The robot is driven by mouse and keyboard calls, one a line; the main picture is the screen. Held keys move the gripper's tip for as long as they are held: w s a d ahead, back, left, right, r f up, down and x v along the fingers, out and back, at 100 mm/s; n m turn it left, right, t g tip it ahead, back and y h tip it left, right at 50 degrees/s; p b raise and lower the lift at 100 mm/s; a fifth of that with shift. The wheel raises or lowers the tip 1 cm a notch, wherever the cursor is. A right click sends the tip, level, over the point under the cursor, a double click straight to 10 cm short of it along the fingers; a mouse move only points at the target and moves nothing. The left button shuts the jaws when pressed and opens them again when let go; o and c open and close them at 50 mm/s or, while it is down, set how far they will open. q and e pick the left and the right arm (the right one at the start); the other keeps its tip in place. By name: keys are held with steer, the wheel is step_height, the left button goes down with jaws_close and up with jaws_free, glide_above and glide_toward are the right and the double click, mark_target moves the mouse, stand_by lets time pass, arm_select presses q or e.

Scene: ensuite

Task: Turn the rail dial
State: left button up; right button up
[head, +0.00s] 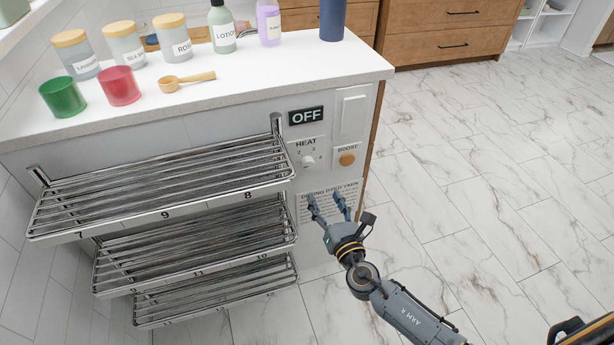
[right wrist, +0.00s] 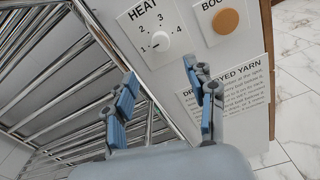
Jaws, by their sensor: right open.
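The rail dial is a small white knob (head: 308,161) on the HEAT plate (head: 304,145), on the end panel right of the towel rails. In the right wrist view the dial (right wrist: 160,39) shows among the numbers 1 to 4; I cannot tell exactly which one it points at. My right gripper (head: 329,198) is open and empty, below the dial in the head view and in front of the drying notice. In the right wrist view its two blue-padded fingers (right wrist: 160,75) stand apart, with the dial above the gap between them. My left gripper is not in view.
An orange-tan BOOST button (head: 347,159) sits just right of the dial. An OFF sign (head: 306,116) and a white switch (head: 353,116) are above. Chrome rails (head: 165,185) jut out at left. Jars, cups and bottles stand on the white counter (head: 235,75). The marble floor at right is clear.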

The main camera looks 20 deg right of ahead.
mark_target(309, 167)
steer(key=w+b, duration=0.1)
steer(key=w, duration=0.9)
steer(key=shift+w+a+f, duration=0.1)
steer(key=shift+w+a, duration=0.05)
steer(key=shift+w, duration=0.8)
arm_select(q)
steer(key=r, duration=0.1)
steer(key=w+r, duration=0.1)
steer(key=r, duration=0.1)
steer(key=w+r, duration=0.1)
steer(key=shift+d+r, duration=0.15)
arm_select(e)
steer(key=c, duration=1.2)
steer(key=shift+o, duration=0.2)
arm_select(q)
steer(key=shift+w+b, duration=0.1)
steer(key=shift+b, duration=0.25)
arm_select(e)
steer(key=shift+m, duration=0.3)
